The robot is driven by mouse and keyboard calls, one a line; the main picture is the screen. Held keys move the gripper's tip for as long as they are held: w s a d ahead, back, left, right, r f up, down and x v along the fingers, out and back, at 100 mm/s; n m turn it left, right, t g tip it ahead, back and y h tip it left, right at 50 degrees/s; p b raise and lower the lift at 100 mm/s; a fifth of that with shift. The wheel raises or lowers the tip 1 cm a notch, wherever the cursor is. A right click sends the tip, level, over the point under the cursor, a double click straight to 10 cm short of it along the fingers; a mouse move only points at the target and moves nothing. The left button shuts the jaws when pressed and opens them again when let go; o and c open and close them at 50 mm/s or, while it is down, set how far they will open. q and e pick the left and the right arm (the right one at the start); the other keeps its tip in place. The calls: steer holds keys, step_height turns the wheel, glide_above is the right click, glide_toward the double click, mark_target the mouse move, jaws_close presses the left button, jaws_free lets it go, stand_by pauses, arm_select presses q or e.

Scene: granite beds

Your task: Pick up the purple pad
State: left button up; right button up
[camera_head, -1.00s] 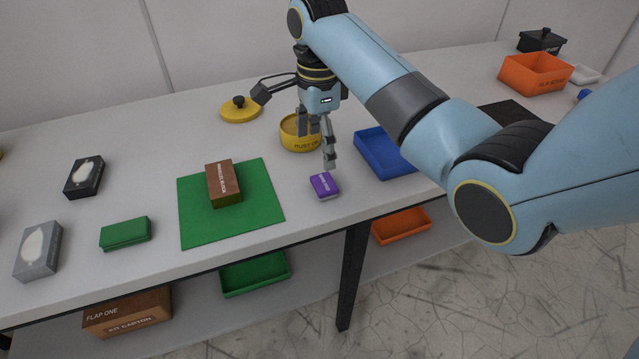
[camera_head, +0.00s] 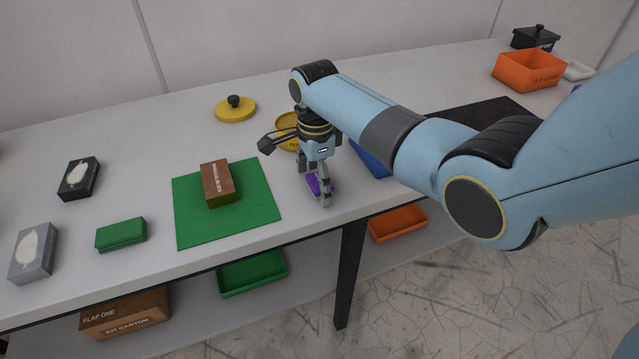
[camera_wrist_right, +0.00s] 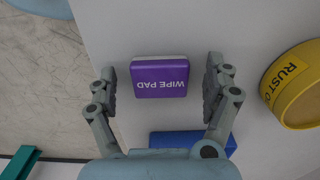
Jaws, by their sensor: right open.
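The purple pad (camera_head: 314,185) lies on the light table near its front edge, just right of the green mat. In the right wrist view the purple pad (camera_wrist_right: 160,77) shows its label, WIPE PAD, and a pale edge. My right gripper (camera_head: 314,190) is lowered over it with one finger on each side. In the wrist view the right gripper (camera_wrist_right: 160,88) is open, with a gap between each finger and the pad. The fingers partly hide the pad in the head view. My left gripper is not in view.
The yellow tin (camera_head: 286,133) and blue tray (camera_head: 368,158) are close to my right gripper. The green mat (camera_head: 250,210) with a brown box (camera_head: 217,184) lies to the left. A yellow lid (camera_head: 235,112) is behind.

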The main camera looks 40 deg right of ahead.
mark_target(316, 181)
steer(key=c, duration=1)
steer(key=shift+r, duration=0.1)
steer(key=shift+r, duration=0.55)
step_height(316, 181, up, 3)
steer(key=s+d+r, duration=0.2)
steer(key=s, duration=0.1)
steer(key=s+d+r, duration=0.2)
steer(key=s, duration=0.1)
steer(key=s+d+r, duration=0.2)
steer(key=s, duration=0.2)
steer(key=shift+r+p, duration=0.4)
steer(key=shift+o, duration=1.4)
steer(key=c, duration=0.4)
